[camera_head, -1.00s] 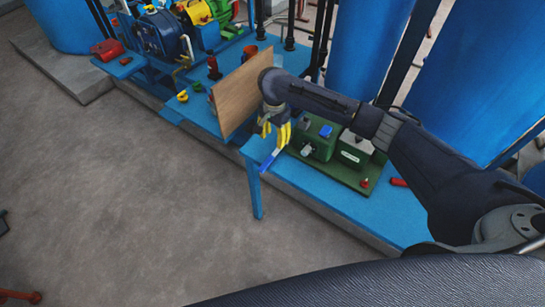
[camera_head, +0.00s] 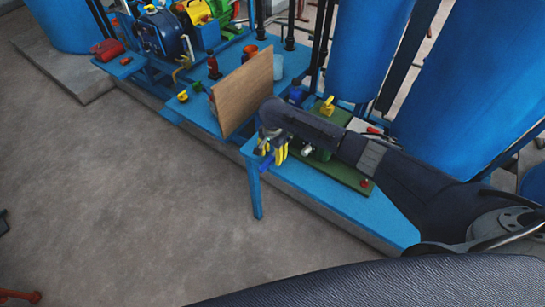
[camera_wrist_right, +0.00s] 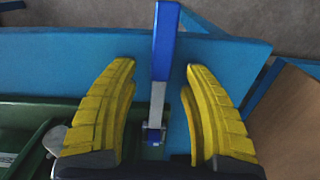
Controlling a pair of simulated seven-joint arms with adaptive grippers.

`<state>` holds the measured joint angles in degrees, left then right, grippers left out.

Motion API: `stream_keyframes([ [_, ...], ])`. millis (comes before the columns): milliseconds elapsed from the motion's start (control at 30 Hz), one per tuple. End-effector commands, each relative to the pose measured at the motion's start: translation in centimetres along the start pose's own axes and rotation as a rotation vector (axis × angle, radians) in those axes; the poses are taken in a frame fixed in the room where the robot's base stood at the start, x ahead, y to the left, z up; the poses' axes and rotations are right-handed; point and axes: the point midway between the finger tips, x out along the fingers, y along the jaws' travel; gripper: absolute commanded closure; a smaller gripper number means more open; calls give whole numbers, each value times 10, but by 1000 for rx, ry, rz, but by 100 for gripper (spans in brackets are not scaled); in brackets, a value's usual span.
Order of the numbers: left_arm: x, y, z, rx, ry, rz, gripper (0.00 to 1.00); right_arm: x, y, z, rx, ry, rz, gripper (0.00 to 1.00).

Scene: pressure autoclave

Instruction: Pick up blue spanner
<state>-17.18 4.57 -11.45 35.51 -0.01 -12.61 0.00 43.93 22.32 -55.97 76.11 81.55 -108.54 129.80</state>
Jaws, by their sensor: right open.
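The blue spanner (camera_head: 266,163) lies at the front left edge of the blue bench, its handle reaching past the edge. In the right wrist view the spanner (camera_wrist_right: 165,45) has a blue handle and a grey shaft, and runs lengthwise between the two yellow fingers. My right gripper (camera_head: 272,153) is just over it, fingers pointing down. In the wrist view the right gripper (camera_wrist_right: 160,68) is open, with a gap on each side of the spanner. My left gripper is not in view.
A green tray (camera_head: 355,180) with fittings lies on the blue bench (camera_head: 320,199), partly hidden by my right arm. An upright wooden board (camera_head: 243,90) stands close left of the gripper. Large blue tanks (camera_head: 370,45) stand behind. The floor in front is clear.

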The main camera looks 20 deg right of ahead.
Motion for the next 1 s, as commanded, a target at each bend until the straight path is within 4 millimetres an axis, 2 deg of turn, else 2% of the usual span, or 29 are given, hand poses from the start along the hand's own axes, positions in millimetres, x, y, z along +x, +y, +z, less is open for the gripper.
stream_keyframes([
  [133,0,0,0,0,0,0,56,8,0,0,0,1,-1,53],
  [367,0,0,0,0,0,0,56,9,0,0,-1,1,-1,53],
  [400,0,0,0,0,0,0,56,9,0,0,-1,1,-1,50],
  [833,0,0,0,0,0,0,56,9,0,-1,-1,1,0,100],
  [1000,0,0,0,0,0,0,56,9,0,-1,0,1,0,100],
])
